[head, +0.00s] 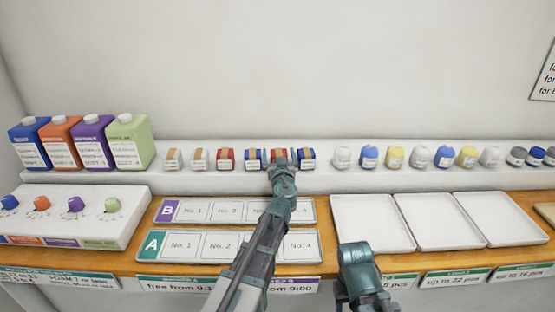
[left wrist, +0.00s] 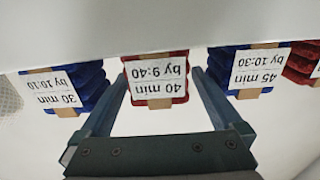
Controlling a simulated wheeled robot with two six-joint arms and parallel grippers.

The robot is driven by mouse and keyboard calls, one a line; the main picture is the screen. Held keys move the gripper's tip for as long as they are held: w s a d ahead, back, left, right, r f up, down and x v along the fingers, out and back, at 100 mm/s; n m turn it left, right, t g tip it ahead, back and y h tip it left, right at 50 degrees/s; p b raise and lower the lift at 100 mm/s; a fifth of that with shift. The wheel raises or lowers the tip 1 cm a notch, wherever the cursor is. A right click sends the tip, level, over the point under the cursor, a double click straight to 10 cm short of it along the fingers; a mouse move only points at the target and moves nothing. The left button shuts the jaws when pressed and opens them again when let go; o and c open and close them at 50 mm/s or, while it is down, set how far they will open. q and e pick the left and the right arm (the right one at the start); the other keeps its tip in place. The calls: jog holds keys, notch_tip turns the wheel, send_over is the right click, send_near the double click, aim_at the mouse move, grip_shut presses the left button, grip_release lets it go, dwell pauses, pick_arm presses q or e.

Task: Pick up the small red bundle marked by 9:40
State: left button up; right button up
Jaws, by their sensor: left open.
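The small red bundle (head: 279,154) stands on the white ledge among a row of small bundles. In the left wrist view the red bundle (left wrist: 156,97) has an upside-down label reading "40 min by 9:40". My left gripper (head: 282,166) is right in front of it in the head view and hides its lower part. In the left wrist view my left gripper (left wrist: 158,78) is open, with one finger on each side of the red bundle. I cannot tell whether the fingers touch it. Part of my right arm (head: 356,262) shows at the bottom; its fingers cannot be made out.
Blue bundles stand close on both sides: "45 min by 10:30" (left wrist: 262,72) and "30 min by 10:10" (left wrist: 92,78). Another red bundle (head: 226,158) stands further left. White trays (head: 372,225) and a numbered A/B board (head: 232,228) lie on the wooden counter below.

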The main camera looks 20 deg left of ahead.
pick_arm(q)
jog(key=shift+s+d, duration=0.1)
jog(key=shift+c, duration=0.3)
jog(key=c, duration=1.3)
jog(key=shift+r, duration=0.1)
